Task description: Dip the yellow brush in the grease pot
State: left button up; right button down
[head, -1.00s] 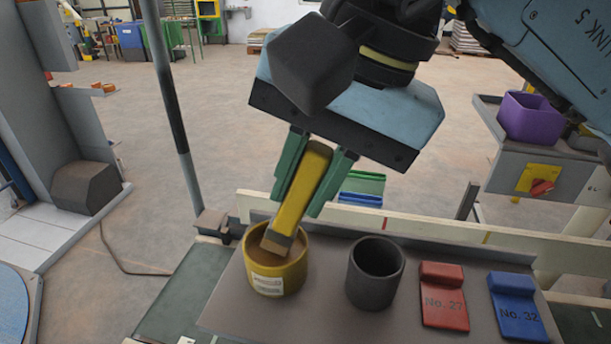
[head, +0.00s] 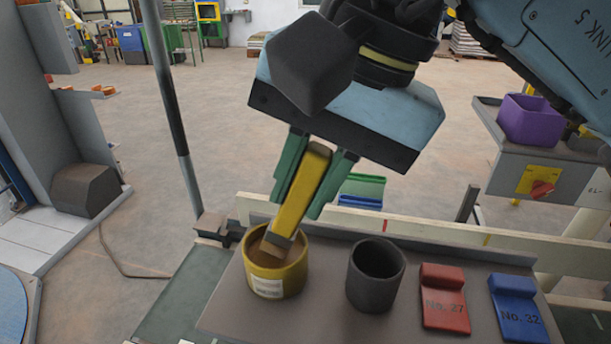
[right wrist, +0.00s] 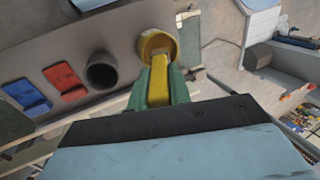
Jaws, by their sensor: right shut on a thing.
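The yellow brush (head: 304,193) is held tilted, its lower end with a grey band inside the mouth of the yellow pot. The yellow pot (head: 275,277), with a white label, stands on the grey shelf at the left; I take it for the grease pot. My right gripper (head: 311,181) has its green fingers shut on the brush above the pot. In the right wrist view the brush (right wrist: 159,80) runs from between the fingers to the pot (right wrist: 156,41). My left gripper is not in view.
A dark empty cup (head: 375,290) stands right of the pot. A red block marked No. 27 (head: 444,297) and a blue block marked No. 32 (head: 517,308) lie further right on the grey shelf (head: 325,300). A pale rail (head: 430,231) runs behind. A purple bin (head: 528,119) is at right.

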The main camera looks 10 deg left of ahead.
jog(key=shift+r+p, duration=2.2)
jog(key=shift+r, duration=1.3)
